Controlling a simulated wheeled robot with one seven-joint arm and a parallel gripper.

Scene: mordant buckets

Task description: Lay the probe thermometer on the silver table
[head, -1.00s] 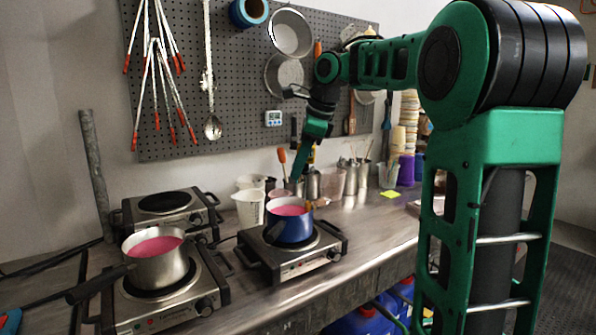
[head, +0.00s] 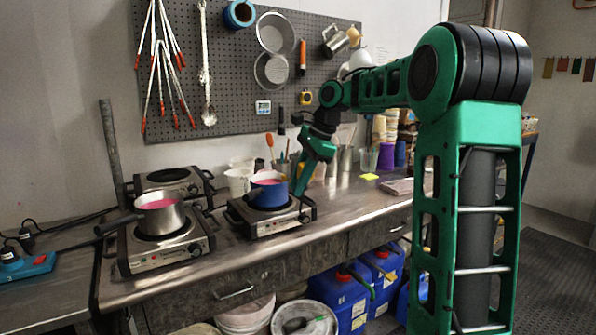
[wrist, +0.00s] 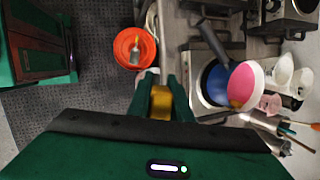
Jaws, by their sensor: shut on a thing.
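My gripper (head: 298,192) is just right of the blue pot (head: 268,194) in the head view. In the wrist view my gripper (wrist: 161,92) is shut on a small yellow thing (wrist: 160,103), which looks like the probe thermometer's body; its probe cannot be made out. The silver table (head: 345,200) is the long metal counter along the wall. In the wrist view the fingers appear over the counter's front edge, left of the pot; their height above it cannot be told.
The blue pot holds pink liquid on a hot plate (head: 266,226). A steel pot (head: 160,218) stands on another at the left. Cups and tools crowd the counter's back. An orange bucket (wrist: 122,47) stands on the floor.

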